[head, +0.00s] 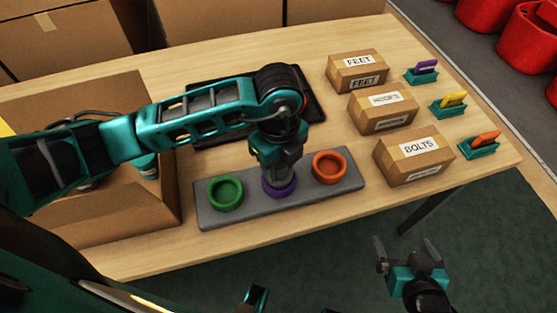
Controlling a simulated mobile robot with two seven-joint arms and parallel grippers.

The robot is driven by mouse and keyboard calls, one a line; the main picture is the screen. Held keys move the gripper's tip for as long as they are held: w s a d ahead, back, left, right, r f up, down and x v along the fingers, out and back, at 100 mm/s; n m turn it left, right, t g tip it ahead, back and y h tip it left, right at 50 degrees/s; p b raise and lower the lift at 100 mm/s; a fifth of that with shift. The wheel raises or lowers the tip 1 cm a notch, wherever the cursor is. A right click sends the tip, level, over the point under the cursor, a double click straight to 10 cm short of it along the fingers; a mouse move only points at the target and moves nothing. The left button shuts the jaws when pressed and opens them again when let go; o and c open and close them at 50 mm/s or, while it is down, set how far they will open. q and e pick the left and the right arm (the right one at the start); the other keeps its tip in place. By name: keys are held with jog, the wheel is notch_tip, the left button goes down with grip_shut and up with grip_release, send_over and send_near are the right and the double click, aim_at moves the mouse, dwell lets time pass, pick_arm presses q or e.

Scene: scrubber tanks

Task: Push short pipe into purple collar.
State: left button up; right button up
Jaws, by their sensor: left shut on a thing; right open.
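The purple collar (279,187) sits in the middle of a grey bar (240,210) on the table, between a green collar (226,192) and an orange collar (329,166). My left gripper (279,170) points down right over the purple collar and hides much of it. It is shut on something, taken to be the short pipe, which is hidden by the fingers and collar. I cannot tell how deep the pipe sits. My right gripper (405,252) is open and empty, off the table's front edge at the lower right.
An open cardboard box (115,225) stands on the left, partly under my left arm. A dark tray (312,100) lies behind the bar. Labelled boxes (412,160) and small teal holders with coloured tags (479,147) stand to the right. Bare table lies around the bar.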

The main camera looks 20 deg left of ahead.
pick_arm(q)
jog(key=shift+f, duration=0.45)
dwell(0.3)
jog(key=o, duration=1.1)
jog(key=shift+o, duration=0.6)
jog(key=o, duration=0.5)
